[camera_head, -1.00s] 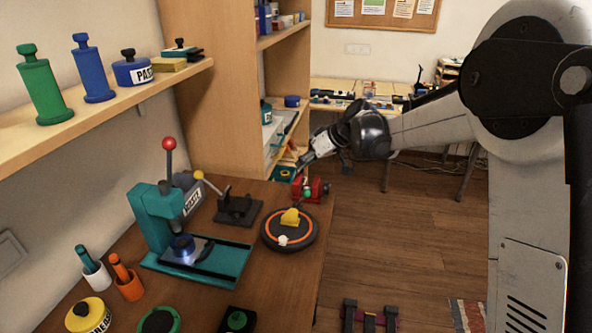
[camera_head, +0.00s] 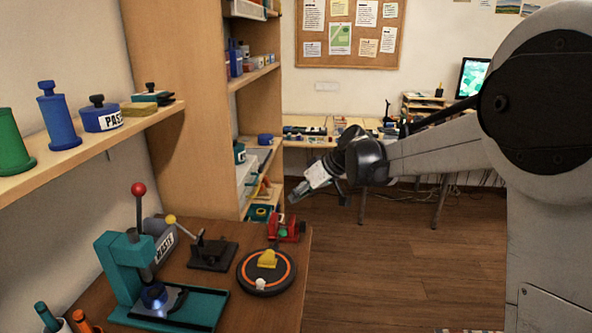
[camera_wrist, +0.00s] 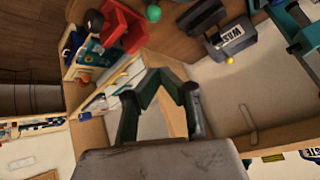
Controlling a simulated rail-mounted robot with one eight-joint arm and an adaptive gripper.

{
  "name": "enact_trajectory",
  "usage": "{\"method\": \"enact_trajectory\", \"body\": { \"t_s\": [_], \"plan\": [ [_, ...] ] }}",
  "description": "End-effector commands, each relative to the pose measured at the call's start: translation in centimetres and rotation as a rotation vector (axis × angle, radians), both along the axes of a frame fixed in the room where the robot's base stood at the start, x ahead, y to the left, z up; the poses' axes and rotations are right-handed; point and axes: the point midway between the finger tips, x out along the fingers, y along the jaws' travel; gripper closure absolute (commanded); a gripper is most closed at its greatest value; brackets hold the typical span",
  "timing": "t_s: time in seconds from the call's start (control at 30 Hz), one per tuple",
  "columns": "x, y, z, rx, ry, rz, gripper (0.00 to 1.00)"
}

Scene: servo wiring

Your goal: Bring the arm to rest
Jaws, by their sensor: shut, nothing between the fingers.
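My gripper (camera_head: 294,196) is at the end of my arm, which reaches in from the right of the head view. It is shut and empty, pointing left and slightly down. It hangs in the air above and just right of a red device (camera_head: 289,227) at the bench's far right corner, apart from it in the picture. In the wrist view, the dark fingers of my gripper (camera_wrist: 158,76) come together at their tips, with nothing between them. The red device (camera_wrist: 124,26) shows there at upper left.
The wooden bench (camera_head: 232,230) holds a teal press (camera_head: 124,262), a black clamp (camera_head: 212,253) and a round orange-ringed disc (camera_head: 266,272). A tall shelf unit (camera_head: 173,100) stands behind. A wall shelf (camera_head: 100,138) holds bottles and tins. The floor (camera_head: 420,255) to the right looks clear.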

Motion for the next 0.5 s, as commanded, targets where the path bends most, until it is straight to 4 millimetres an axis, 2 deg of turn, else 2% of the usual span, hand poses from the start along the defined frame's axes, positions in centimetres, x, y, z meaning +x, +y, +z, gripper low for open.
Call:
{"method": "enact_trajectory", "body": {
  "t_s": [0.3, 0.5],
  "plan": [
    [-7.0, -4.5, 3.9, -0.075, 0.03, -0.172, 1.0],
    [-12.0, -7.5, 5.4, -0.119, 0.041, -0.29, 1.0]
  ]
}}
